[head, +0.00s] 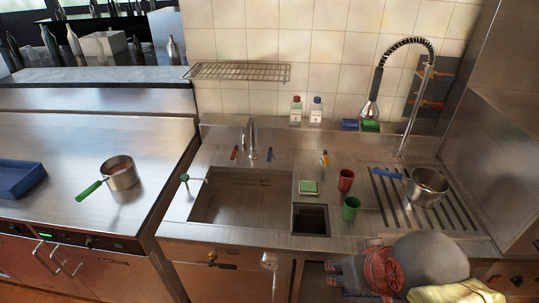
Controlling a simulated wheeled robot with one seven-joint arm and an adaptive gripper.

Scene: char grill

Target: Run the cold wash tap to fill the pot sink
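The large steel basin (240,212), which looks like the pot sink, is set in the counter left of centre and appears empty. A steel spout (252,135) stands behind it, with no water visible from it. A small blue tap handle (269,155) is right of the spout. A red tap handle (234,153) is left of it. My gripper (331,280) is at the bottom right, in front of and below the counter edge, well away from the taps. Its fingers look apart, with nothing visible between them.
A small square basin (310,234) is right of the large one. Near it are a sponge (309,187), a red cup (346,180) and a green cup (351,208). A pot (428,190) sits on the drainboard under a spring hose tap (412,105). A shelf rack (238,72) overhangs the back.

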